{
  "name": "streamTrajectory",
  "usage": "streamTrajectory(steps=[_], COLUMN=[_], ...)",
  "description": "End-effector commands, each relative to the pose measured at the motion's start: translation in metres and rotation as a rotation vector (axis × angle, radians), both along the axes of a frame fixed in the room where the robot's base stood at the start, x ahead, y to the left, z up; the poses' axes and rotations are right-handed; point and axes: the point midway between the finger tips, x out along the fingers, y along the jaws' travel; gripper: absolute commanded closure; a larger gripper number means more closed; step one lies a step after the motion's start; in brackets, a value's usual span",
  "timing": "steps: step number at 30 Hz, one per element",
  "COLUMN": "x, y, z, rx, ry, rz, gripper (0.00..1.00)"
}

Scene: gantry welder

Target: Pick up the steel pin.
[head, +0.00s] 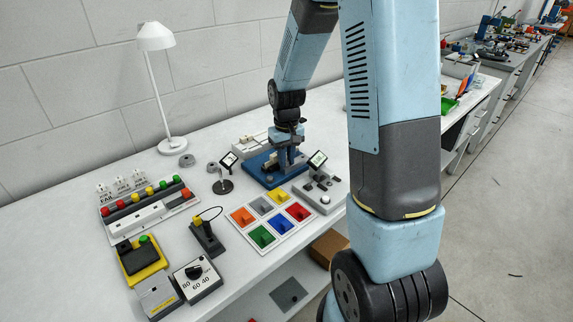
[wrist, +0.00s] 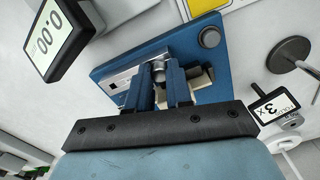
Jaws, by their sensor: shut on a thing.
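My gripper (wrist: 159,82) points down over a blue fixture plate (wrist: 208,75), with its two fingers close together. A small, round grey metal piece, the steel pin (wrist: 158,70), shows between the fingertips, and the fingers are shut on it. Most of the pin is hidden by the fingers. A silver block (wrist: 122,82) lies beside the left finger and a cream block (wrist: 203,92) beside the right one. In the head view my gripper (head: 287,158) is over the blue plate (head: 256,172); the pin cannot be made out there.
Two small displays (head: 228,160) (head: 317,159) stand either side of the plate. A tray of coloured compartments (head: 262,236) lies in front. A button panel (head: 150,214), switch boxes (head: 197,278) and a lamp (head: 172,145) are farther left. The bench top (head: 75,262) is clear at far left.

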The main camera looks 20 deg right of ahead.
Motion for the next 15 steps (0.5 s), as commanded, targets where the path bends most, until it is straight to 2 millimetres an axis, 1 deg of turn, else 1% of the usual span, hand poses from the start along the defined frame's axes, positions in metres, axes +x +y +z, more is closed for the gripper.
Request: streamTrajectory(steps=[11,15], x=[0.0001,0.0008], y=[-0.0002,-0.0002], z=[0.0010,0.0096], rx=[0.000,0.000], ry=[0.000,-0.002], rz=[0.000,0.000], gripper=[1.00,1.00])
